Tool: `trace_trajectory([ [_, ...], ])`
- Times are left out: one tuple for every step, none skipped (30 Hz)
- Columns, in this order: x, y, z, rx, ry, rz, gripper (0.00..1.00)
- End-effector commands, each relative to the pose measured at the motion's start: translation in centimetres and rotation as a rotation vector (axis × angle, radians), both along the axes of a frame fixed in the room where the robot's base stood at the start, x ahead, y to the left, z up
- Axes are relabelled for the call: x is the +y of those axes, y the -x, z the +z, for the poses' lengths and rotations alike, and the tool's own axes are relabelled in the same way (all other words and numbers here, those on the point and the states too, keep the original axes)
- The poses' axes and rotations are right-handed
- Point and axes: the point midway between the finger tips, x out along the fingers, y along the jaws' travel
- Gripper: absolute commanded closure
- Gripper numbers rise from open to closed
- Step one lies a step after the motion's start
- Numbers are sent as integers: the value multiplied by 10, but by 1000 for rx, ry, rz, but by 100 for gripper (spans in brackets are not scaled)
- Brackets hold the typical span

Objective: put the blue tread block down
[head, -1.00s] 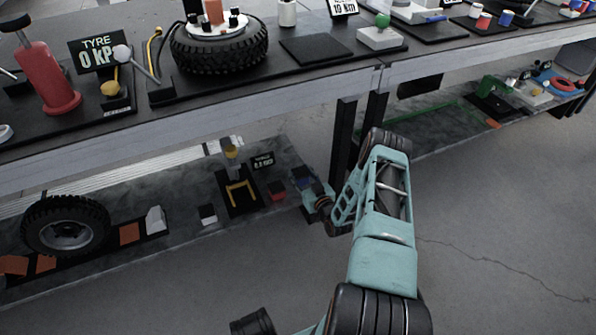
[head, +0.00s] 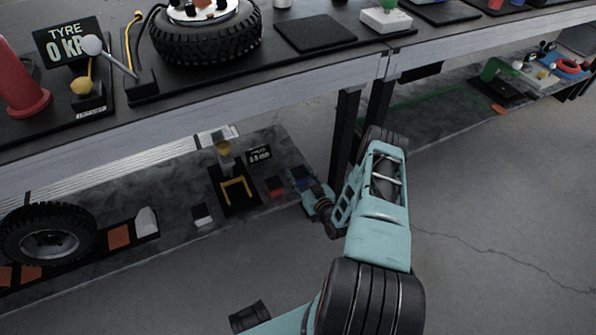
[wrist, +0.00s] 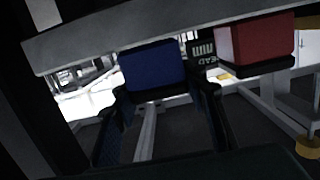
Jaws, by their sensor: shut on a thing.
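My gripper (head: 313,194) is at the lower shelf under the bench and is shut on the blue tread block (head: 301,182). In the wrist view the blue tread block (wrist: 152,66) lies between the two dark fingertips (wrist: 163,92). A red block (head: 273,186) stands just left of the blue one in the head view; it also shows at the upper right of the wrist view (wrist: 256,42). I cannot tell whether the blue block touches the shelf. The arm and gripper partly hide it in the head view.
Left of the red block are a yellow fork-shaped piece (head: 237,190) on a black mat, a small display (head: 259,154) and a white-topped block (head: 201,215). A bench leg (head: 345,140) stands close behind my arm. A tyre (head: 48,238) is at far left.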

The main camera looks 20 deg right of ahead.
Motion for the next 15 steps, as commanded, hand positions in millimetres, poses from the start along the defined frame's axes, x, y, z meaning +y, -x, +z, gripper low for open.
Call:
trace_trajectory([
  [0, 0, 2, -2, 1, 0, 92],
  [0, -1, 2, -2, 1, 0, 92],
  [0, -1, 2, -1, 1, 0, 92],
  [0, -1, 1, -1, 0, 0, 92],
  [0, -1, 1, -1, 0, 0, 92],
  [0, -1, 0, -1, 0, 0, 92],
  [0, -1, -1, -1, 1, 0, 92],
  [0, -1, -2, -1, 1, 0, 92],
  [0, -1, -2, -1, 0, 0, 57],
  [0, -1, -2, -1, 0, 0, 54],
  [0, -1, -2, 0, 0, 0, 50],
  [0, -1, -2, 0, 0, 0, 46],
  [0, -1, -2, 0, 0, 0, 43],
  [0, -1, -2, 0, 0, 0, 43],
  [0, -1, -2, 0, 0, 0, 43],
])
